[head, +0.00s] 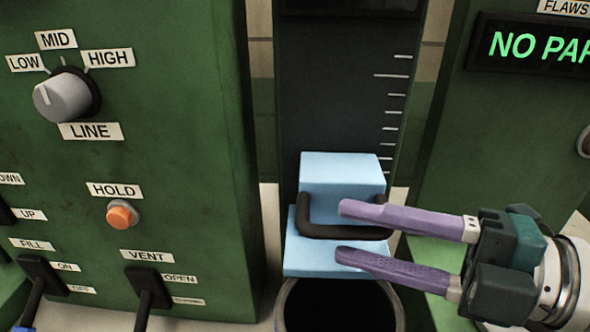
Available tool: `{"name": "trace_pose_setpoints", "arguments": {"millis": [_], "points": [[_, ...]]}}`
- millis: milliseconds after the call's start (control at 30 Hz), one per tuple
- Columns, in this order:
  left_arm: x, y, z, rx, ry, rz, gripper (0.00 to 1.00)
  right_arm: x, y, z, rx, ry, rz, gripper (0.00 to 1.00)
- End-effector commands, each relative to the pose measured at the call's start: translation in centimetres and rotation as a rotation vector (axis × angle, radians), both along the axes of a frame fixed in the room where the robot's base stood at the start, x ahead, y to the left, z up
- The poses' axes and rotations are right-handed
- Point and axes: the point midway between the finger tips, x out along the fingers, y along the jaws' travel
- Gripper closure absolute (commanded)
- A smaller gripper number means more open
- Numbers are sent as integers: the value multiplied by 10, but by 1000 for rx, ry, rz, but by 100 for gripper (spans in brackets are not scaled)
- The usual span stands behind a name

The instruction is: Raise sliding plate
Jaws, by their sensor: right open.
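The light blue sliding plate (342,172) sits low on a dark upright rail (330,90) with white scale marks. A black bar handle (318,231) sticks out from the plate's front. My right gripper (342,232) reaches in from the right with its two purple fingers apart. The upper finger is in front of the handle's upper right part, and the lower finger is just below the bar. I cannot tell whether either finger touches the handle. My left gripper is not in view.
A dark round opening (338,305) lies below the plate. A green panel on the left carries a LINE knob (63,97), an orange HOLD button (121,215) and VENT (150,290) and FILL (40,275) levers. A green-lettered display (535,48) is at the upper right.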

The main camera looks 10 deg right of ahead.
Motion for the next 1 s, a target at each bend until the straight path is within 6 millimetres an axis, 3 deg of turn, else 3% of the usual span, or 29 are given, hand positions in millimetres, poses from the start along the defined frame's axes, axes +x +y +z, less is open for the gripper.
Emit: {"name": "trace_pose_setpoints", "arguments": {"millis": [200, 500, 900, 1000], "points": [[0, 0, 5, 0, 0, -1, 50, 13, 16, -1, 2, 1, -2, 53], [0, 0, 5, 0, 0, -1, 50, 14, 18, -2, 1, 2, -2, 54], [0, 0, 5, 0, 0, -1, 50, 14, 17, -2, 1, 2, -2, 99], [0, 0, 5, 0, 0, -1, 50, 14, 17, -2, 1, 2, -2, 100]]}}
